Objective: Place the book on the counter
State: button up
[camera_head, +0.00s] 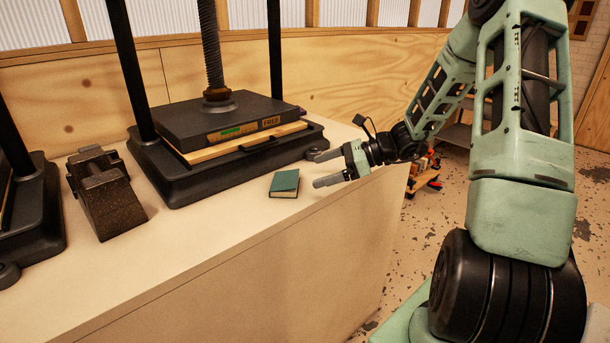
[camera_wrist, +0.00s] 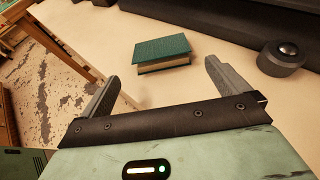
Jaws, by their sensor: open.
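A small green book (camera_head: 285,183) lies flat on the pale counter (camera_head: 220,218), near its front edge and in front of the black press. In the wrist view the book (camera_wrist: 162,53) lies beyond the fingertips, roughly between the lines of the two fingers. My gripper (camera_head: 318,169) is open and empty, just right of the book, with its fingers pointing left toward it. The gripper also shows in the wrist view (camera_wrist: 162,72) with its fingers wide apart. Nothing touches the book except the counter under it.
A black screw press (camera_head: 215,125) with a dark block in it stands behind the book. A dark metal tool (camera_head: 107,190) stands farther left, beside another black press base (camera_head: 35,215). The counter in front and left of the book is clear. Its right end drops to the speckled floor (camera_head: 440,235).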

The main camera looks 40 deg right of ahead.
jog(key=shift+v, duration=1.55)
jog(key=a+n+g, duration=0.1)
jog(key=a, duration=0.2)
jog(key=a+n+g, duration=0.2)
jog(key=a, duration=0.2)
jog(key=a+n+g, duration=0.1)
jog(key=a+n, duration=0.1)
jog(key=a, duration=0.1)
jog(key=shift+s+a+r+y, duration=0.1)
jog(key=shift+s+a+y, duration=0.2)
jog(key=shift+a+y, duration=0.1)
jog(key=s+a+n+g+h, duration=0.1)
jog(key=s+a+n+g, duration=0.2)
jog(key=a+n, duration=0.3)
jog(key=s+a+n+g+h, duration=0.1)
jog(key=s+a+n+g, duration=0.25)
jog(key=a, duration=0.35)
jog(key=s+a+n+t+h, duration=0.1)
jog(key=s+a+n+h, duration=0.7)
jog(key=s+n, duration=0.8)
jog(key=shift+a+r+n, duration=0.4)
jog(key=shift+a+n, duration=1.35)
jog(key=shift+n, duration=0.1)
